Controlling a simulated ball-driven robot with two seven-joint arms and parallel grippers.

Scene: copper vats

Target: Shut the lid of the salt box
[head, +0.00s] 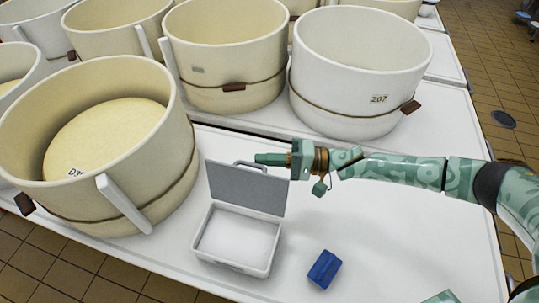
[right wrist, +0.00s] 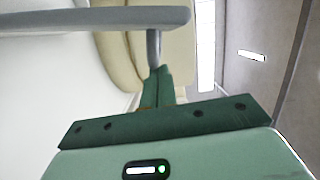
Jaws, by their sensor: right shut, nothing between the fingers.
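The salt box (head: 234,238) is a white open box on the white table, with pale salt-like content inside. Its grey lid (head: 245,188) stands upright at the back edge, open, with a grey handle (head: 250,166) on its top edge. My right gripper (head: 262,158) is shut and empty, at the lid's top edge beside the handle, pointing left. In the right wrist view the shut fingers (right wrist: 156,88) are close to the end of the grey handle (right wrist: 100,18); I cannot tell whether they touch. My left gripper is not in view.
A blue block (head: 324,269) lies on the table right of the box. A large cream vat (head: 90,150) stands close on the left. More vats, such as the white one (head: 355,75), stand behind. The table (head: 400,225) is clear on the right.

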